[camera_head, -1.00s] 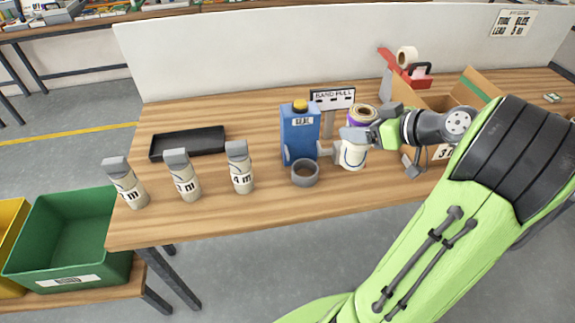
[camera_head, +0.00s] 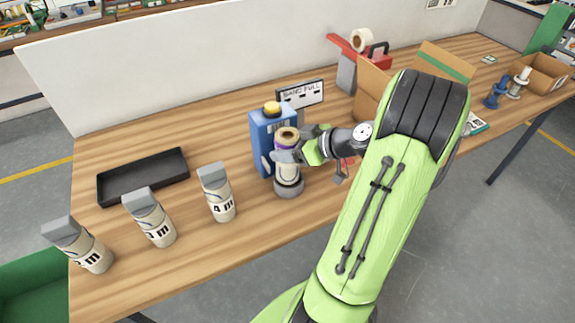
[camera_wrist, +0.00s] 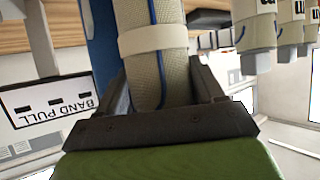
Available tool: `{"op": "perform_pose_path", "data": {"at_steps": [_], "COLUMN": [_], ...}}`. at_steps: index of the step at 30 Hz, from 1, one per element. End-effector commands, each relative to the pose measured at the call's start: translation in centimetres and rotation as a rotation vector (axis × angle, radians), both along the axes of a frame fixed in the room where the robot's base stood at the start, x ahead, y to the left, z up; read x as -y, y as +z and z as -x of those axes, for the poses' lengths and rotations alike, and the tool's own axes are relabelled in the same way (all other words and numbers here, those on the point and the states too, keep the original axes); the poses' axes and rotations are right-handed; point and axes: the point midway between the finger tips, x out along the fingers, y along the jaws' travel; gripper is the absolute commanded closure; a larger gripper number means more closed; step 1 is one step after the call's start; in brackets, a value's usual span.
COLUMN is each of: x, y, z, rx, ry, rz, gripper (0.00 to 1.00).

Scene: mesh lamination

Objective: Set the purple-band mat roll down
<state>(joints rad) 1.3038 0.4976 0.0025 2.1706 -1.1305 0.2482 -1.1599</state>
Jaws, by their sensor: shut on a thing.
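The purple-band mat roll (camera_head: 289,172) is upright, a pale roll with a purple band near its top. My gripper (camera_head: 289,155) is shut on it from the right, around its upper part. The grey ring (camera_head: 289,189) is on the table directly under the roll; I cannot tell whether the roll's lower end is inside it, resting on it or just above. In the wrist view, the mat roll (camera_wrist: 155,75) fills the space between my fingers (camera_wrist: 160,98), with a pale strap around it. Its far end is out of frame there.
A blue container (camera_head: 264,135) with a yellow cap stands close behind the roll, beside the BAND PULL sign (camera_head: 302,94). Three grey-capped rolls (camera_head: 220,198) stand to the left, near a black tray (camera_head: 143,177). A cardboard box (camera_head: 372,92) and red tool holder are behind my arm.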

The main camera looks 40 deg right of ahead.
Motion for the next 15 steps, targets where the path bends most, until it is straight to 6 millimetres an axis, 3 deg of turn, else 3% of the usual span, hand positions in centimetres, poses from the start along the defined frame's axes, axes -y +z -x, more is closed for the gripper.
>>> {"op": "perform_pose_path", "data": {"at_steps": [9,15], "x": [0.0,0.0], "y": [-4.6,-4.5], "z": [0.0,0.0], "rx": [0.001,0.002], "ry": [0.001,0.001], "rz": [-0.001,0.003], "gripper": [0.77,0.77]}}
